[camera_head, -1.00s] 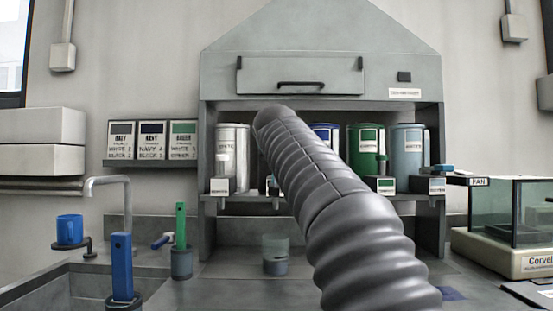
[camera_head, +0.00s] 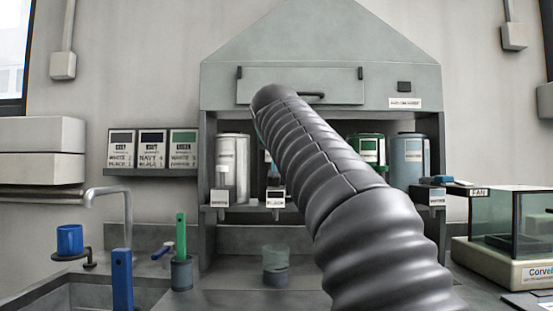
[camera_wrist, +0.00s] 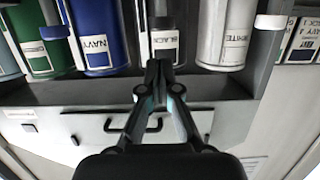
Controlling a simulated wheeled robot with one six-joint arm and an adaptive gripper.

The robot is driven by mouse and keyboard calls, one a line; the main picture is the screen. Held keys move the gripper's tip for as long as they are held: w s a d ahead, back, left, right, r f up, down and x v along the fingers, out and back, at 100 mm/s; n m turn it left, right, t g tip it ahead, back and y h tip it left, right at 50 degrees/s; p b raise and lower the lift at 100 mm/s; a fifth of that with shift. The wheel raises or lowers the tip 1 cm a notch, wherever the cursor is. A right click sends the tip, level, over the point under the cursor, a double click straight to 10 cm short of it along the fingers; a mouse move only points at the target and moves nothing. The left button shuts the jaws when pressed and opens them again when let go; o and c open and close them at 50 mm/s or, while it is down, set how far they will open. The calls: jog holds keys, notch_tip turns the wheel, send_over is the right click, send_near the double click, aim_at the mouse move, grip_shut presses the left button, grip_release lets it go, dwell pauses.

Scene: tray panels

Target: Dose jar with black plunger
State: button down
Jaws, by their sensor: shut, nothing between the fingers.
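In the head view, a translucent jar (camera_head: 276,262) stands on the bench below the canister shelf. A label reading BLACK (camera_head: 275,199) is on the shelf edge above it. The black canister is mostly hidden there behind my arm. In the wrist view, my gripper (camera_wrist: 157,68) is shut and empty, with its fingertips just in front of the black canister's label (camera_wrist: 165,43). I cannot make out the black plunger; the fingers may cover it. Whether the fingertips touch anything is unclear. My gripper is hidden in the head view.
White (camera_wrist: 224,30) and navy (camera_wrist: 97,35) canisters flank the black one closely. Green (camera_head: 366,150) and grey-blue (camera_head: 411,160) canisters stand to the right. A sink tap (camera_head: 110,190), a green-handled tool (camera_head: 181,235) and a glass-sided balance (camera_head: 515,230) stand at the sides.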

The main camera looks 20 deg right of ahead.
jog(key=v, duration=0.6)
jog(key=shift+b, duration=0.3)
dwell(0.4)
